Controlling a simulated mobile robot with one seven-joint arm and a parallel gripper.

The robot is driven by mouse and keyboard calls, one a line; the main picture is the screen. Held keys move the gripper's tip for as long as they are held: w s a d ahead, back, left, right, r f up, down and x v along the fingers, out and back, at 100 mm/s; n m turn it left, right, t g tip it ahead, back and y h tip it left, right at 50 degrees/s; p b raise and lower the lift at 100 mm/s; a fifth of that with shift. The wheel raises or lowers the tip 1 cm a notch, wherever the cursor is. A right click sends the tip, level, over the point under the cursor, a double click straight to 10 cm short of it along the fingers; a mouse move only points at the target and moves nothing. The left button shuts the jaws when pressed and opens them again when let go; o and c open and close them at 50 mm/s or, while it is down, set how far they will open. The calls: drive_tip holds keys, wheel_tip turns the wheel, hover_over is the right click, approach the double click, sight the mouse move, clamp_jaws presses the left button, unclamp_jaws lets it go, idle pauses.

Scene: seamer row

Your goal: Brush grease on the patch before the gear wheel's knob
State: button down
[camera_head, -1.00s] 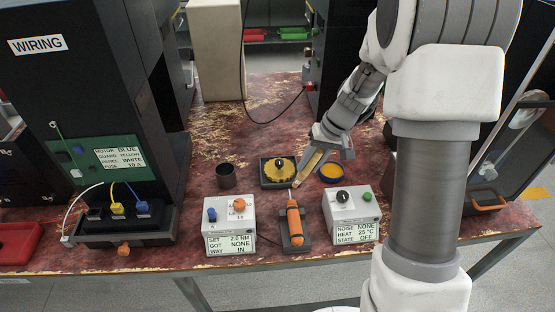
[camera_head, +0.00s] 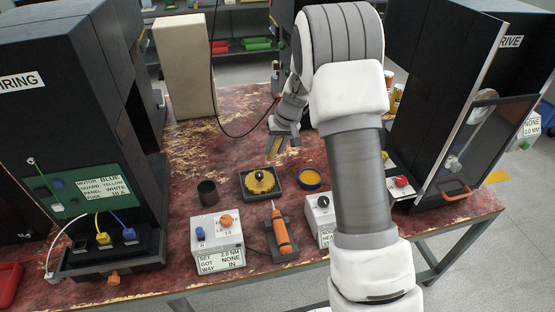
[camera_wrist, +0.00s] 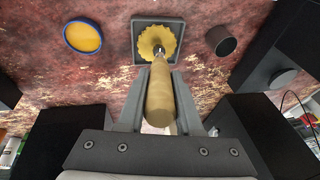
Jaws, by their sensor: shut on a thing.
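My gripper (camera_head: 280,140) is shut on a brush with a pale wooden handle (camera_wrist: 160,98), and holds it above the table. In the head view the brush (camera_head: 272,152) hangs just behind the gear wheel (camera_head: 261,181). The yellow gear wheel lies in a dark square tray (camera_head: 246,196) and has a black knob (camera_head: 259,175). In the wrist view the brush's far end overlaps the gear wheel (camera_wrist: 158,36) and hides its middle; I cannot tell whether it touches. A patch cannot be made out. A round blue tin of yellow grease (camera_head: 310,178) stands right of the tray.
A dark cup (camera_head: 207,193) stands left of the tray. In front are a white control box (camera_head: 216,236), an orange screwdriver (camera_head: 281,233) in a dark holder, and a second box (camera_head: 320,212) partly behind my arm. Tall black cabinets flank the table. The table behind the tray is mostly clear.

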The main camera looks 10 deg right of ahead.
sight(271, 155)
drive_tip(key=shift+w+a, duration=0.15)
drive_tip(key=shift+w, duration=0.5)
drive_tip(key=shift+w+a+f, duration=0.1)
drive_tip(key=shift+w, duration=0.15)
drive_tip(key=shift+f, duration=0.3)
drive_tip(key=shift+f+b, duration=1.3)
drive_tip(key=shift+f, duration=0.8)
drive_tip(key=shift+a+r, duration=0.1)
